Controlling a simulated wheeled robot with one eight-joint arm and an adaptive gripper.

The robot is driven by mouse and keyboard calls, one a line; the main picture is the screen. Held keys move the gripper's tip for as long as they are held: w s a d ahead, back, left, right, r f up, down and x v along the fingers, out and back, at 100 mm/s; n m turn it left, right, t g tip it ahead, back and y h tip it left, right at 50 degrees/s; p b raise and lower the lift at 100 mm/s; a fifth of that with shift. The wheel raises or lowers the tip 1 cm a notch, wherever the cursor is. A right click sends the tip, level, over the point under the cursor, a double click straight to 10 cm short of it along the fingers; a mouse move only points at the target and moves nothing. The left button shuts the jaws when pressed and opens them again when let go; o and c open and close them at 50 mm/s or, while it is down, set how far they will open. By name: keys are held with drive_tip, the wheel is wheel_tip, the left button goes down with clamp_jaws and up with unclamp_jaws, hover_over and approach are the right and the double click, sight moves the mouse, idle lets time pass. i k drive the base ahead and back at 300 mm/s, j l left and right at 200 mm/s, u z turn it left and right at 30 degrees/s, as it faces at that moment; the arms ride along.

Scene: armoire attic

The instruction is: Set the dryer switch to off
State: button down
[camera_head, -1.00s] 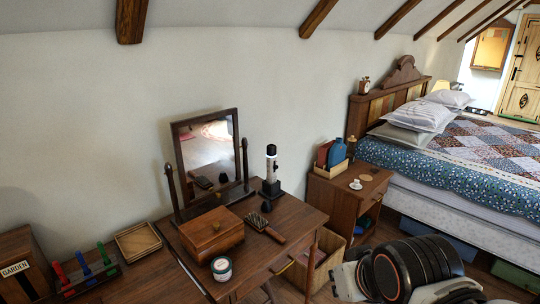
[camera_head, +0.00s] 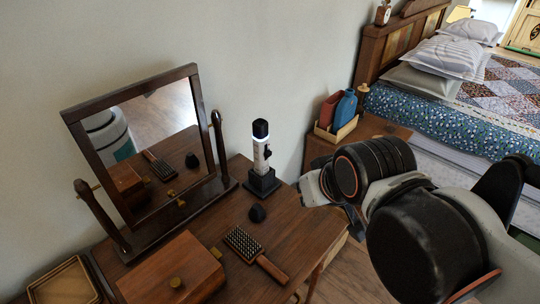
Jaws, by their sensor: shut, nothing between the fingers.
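The likely dryer (camera_head: 261,155) is an upright white cylinder with a black top, standing in a black square base (camera_head: 262,183) at the back right of the wooden dressing table. A small dark part (camera_head: 267,153), perhaps its switch, sticks out on its right side; its setting is too small to read. My arm fills the right side of the view, its near end right of the dryer and apart from it. My gripper's fingers cannot be made out.
The dressing table (camera_head: 300,232) holds a tilting mirror (camera_head: 150,140), a wooden box (camera_head: 172,272), a hairbrush (camera_head: 243,243) and a small dark object (camera_head: 257,213). A nightstand (camera_head: 377,127) with a bottle holder (camera_head: 335,131) and the bed (camera_head: 450,105) stand behind right.

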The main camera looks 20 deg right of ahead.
sight(268, 153)
drive_tip(key=k+j+u, duration=0.15)
drive_tip(key=k+j, duration=0.15)
drive_tip(key=k, duration=0.3)
drive_tip(key=k+j+u, duration=0.2)
drive_tip(key=k+j, duration=0.15)
drive_tip(key=k, duration=0.2)
